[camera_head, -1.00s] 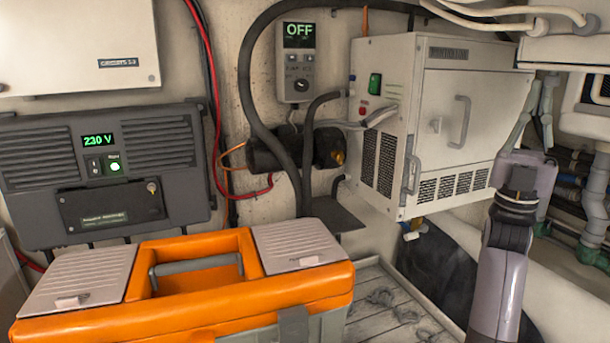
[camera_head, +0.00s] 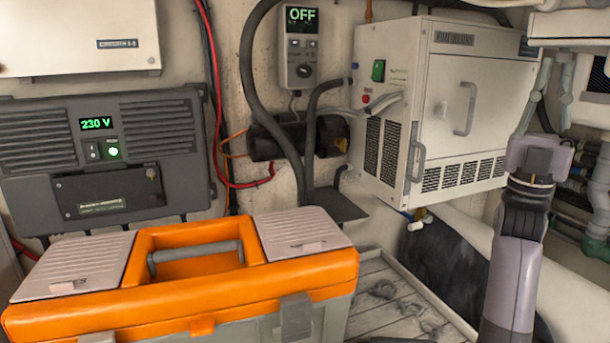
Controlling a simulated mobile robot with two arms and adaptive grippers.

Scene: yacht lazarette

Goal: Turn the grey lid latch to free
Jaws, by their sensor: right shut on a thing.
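My right gripper (camera_head: 549,85) is at the right, its arm rising from the bottom edge. Its thin grey-green fingers point up, beside the white cabinet's right edge. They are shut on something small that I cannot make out. The orange toolbox (camera_head: 184,313) stands at the front left with its lid down. A dark grey latch (camera_head: 295,317) is on its front, and another (camera_head: 97,338) is cut by the bottom edge. I cannot tell which latch is the one named. My right gripper is well away from both. My left gripper is not in view.
The white cabinet (camera_head: 490,105) has a shut door and a side handle (camera_head: 415,155). A grey inverter (camera_head: 95,160) and a control panel reading OFF (camera_head: 300,50) are on the wall. Pipes (camera_head: 602,205) crowd the right edge. A slatted tray (camera_head: 385,295) lies right of the toolbox.

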